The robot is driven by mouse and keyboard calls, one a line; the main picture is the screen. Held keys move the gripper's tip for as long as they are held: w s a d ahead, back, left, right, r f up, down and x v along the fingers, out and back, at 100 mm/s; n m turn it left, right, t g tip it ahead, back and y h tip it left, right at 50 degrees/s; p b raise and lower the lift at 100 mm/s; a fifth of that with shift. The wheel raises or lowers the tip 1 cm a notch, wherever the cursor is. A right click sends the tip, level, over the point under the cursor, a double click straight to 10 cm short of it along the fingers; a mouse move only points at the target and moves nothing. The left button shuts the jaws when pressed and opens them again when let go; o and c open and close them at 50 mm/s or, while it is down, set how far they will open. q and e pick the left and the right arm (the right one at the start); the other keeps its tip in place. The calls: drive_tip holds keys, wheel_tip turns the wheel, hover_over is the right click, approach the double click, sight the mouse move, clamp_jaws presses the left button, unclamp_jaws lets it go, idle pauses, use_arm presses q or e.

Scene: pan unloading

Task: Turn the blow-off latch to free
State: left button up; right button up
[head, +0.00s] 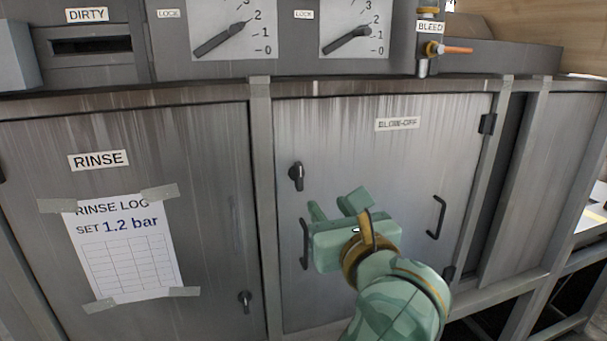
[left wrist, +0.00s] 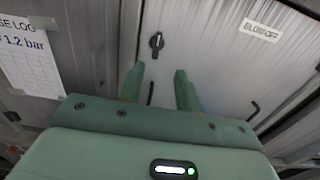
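The blow-off latch (head: 296,176) is a small dark turn handle on the left side of the grey door labelled BLOW-OFF (head: 398,124). Its handle looks roughly upright. It also shows in the left wrist view (left wrist: 156,44), beyond the fingertips. My left gripper (head: 335,204) is green, open and empty, in front of the door, below and right of the latch in the head view. In the left wrist view its two fingers (left wrist: 158,82) stand apart, pointing toward the latch without touching it. My right gripper is in neither view.
Dark bar handles sit on the door at left (head: 304,244) and right (head: 437,217). A RINSE door with a taped log sheet (head: 125,245) and its own latch (head: 245,300) is at left. Gauges (head: 222,30) and a BLEED valve (head: 428,48) are above.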

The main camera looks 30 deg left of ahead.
sight(301, 171)
use_arm(q)
drive_tip(key=b+x, duration=0.4)
drive_tip(key=x, duration=0.9)
drive_tip(key=shift+a+f, duration=0.15)
drive_tip(key=shift+a, duration=0.1)
drive_tip(key=shift+w+a, duration=0.45)
drive_tip(key=shift+a, duration=0.1)
clamp_jaws()
